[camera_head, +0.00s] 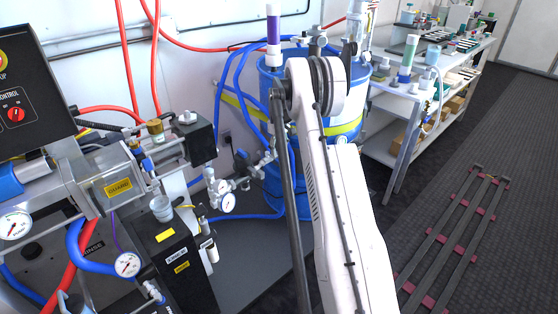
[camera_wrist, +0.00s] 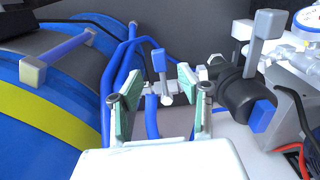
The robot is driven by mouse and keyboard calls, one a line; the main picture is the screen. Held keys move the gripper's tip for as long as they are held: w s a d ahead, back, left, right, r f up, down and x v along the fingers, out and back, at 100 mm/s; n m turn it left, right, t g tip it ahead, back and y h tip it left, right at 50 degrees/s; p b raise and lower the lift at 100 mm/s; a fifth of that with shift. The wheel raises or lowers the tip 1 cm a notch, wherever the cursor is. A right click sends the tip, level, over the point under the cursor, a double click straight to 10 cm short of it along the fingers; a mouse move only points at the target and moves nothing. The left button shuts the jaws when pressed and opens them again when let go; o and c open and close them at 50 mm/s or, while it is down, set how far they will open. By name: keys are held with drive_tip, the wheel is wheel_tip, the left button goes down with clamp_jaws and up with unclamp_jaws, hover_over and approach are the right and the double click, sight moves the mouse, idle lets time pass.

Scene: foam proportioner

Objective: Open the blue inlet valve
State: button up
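In the wrist view, a small valve with a blue lever handle (camera_wrist: 158,62) stands upright on a metal stem, near the blue drum (camera_wrist: 40,125). My gripper (camera_wrist: 159,74) is open, with one green-padded finger on each side of the blue handle in the picture. The handle appears between and beyond the fingertips; I see no contact, and the exact depth gap is hard to tell. In the head view, my arm blocks the gripper, and a small valve and fitting cluster (camera_head: 246,166) shows left of the arm.
A larger black valve (camera_wrist: 242,90) with a grey lever and a pressure gauge (camera_wrist: 308,20) lie to the right in the wrist view. Blue hoses run close behind the gripper. The pump unit (camera_head: 115,180) stands at left and a cluttered bench (camera_head: 400,103) at back right.

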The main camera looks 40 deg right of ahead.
sight(279, 160)
drive_tip(key=shift+f, duration=2.4)
clamp_jaws()
